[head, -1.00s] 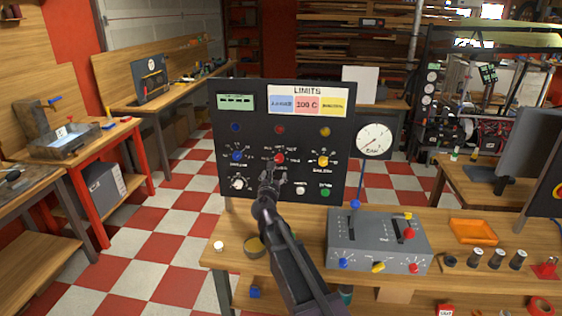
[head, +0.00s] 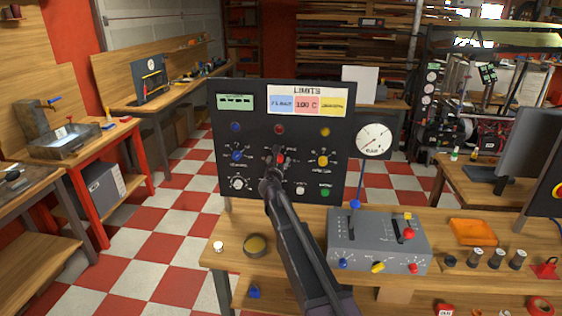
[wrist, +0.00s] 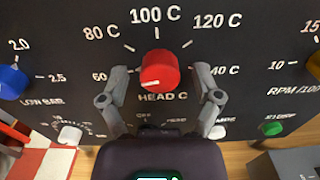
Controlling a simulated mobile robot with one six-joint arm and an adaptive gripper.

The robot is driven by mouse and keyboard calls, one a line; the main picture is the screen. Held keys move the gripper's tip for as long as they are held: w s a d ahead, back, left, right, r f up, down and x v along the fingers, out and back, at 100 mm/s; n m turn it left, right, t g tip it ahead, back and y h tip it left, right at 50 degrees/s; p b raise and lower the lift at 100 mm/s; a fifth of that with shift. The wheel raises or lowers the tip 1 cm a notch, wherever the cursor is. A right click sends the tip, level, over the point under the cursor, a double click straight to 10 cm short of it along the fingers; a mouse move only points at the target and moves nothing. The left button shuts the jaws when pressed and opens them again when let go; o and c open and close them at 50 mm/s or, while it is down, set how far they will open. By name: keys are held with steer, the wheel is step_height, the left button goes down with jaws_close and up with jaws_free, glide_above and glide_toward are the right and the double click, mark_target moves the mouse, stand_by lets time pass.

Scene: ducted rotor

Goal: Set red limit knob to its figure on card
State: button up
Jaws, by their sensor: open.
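The red limit knob (wrist: 159,70) sits on the black panel (head: 224,139), labelled HEAD C, with a scale marked 60, 80 C, 100 C, 120 C and 140 C. A white mark on its face lies at the lower left, pointing roughly toward the 60 side. My gripper (wrist: 161,72) is open, one finger on each side of the knob, with gaps visible; depth contact cannot be told. In the head view my arm partly covers the red knob (head: 280,159). The card (head: 307,105) under LIMITS has a pink field reading 100 C.
A blue knob (wrist: 13,81) and a yellow knob (wrist: 315,65) flank the red one. White and green (wrist: 272,128) knobs sit below. A round gauge (head: 373,139) and a grey control box (head: 380,240) stand to the right. A round tin (head: 256,246) is on the bench.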

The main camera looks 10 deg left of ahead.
jaws_close()
steer(key=shift+d, duration=0.15)
